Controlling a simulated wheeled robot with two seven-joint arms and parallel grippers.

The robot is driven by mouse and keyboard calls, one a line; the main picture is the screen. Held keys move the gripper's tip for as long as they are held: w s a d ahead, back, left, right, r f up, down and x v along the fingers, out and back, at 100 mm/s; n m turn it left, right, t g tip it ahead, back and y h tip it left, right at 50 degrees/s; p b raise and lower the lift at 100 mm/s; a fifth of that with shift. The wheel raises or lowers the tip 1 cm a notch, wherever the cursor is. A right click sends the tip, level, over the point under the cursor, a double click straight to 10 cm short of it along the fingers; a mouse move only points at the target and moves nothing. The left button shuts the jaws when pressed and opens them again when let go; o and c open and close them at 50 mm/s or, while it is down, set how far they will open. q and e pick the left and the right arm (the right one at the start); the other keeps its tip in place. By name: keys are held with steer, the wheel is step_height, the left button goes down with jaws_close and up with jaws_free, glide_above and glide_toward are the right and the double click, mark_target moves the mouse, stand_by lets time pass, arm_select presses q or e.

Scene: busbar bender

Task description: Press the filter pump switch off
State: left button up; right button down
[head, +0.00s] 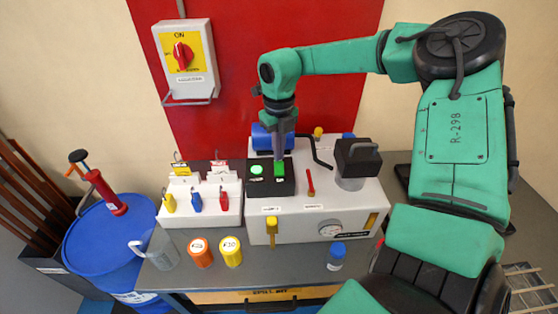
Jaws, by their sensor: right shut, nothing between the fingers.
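A black switch box (267,188) sits on the white filter unit (310,206) on the bench. A round lit green button or lamp (256,169) is on its left, and a green block-like switch part (279,168) is on its right. Small labels below them are too small to read. My right gripper (280,158) points straight down over the right part of the box, shut and empty. Its tips are at or just above the green switch part; I cannot tell if they touch. They partly hide the back of the box. My left gripper is not in view.
A blue cylinder (262,138) stands just behind the box. A black-topped jar (357,165), a red lever (310,182) and a gauge (330,230) are to the right. A padlock rack (200,212) is left. A red-knobbed isolator (183,54) hangs on the wall.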

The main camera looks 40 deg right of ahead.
mark_target(279, 163)
steer(key=shift+f+b, duration=0.8)
steer(key=shift+f, duration=0.1)
steer(key=shift+r+p, duration=2)
steer(key=shift+r, duration=1.6)
steer(key=shift+f, duration=0.1)
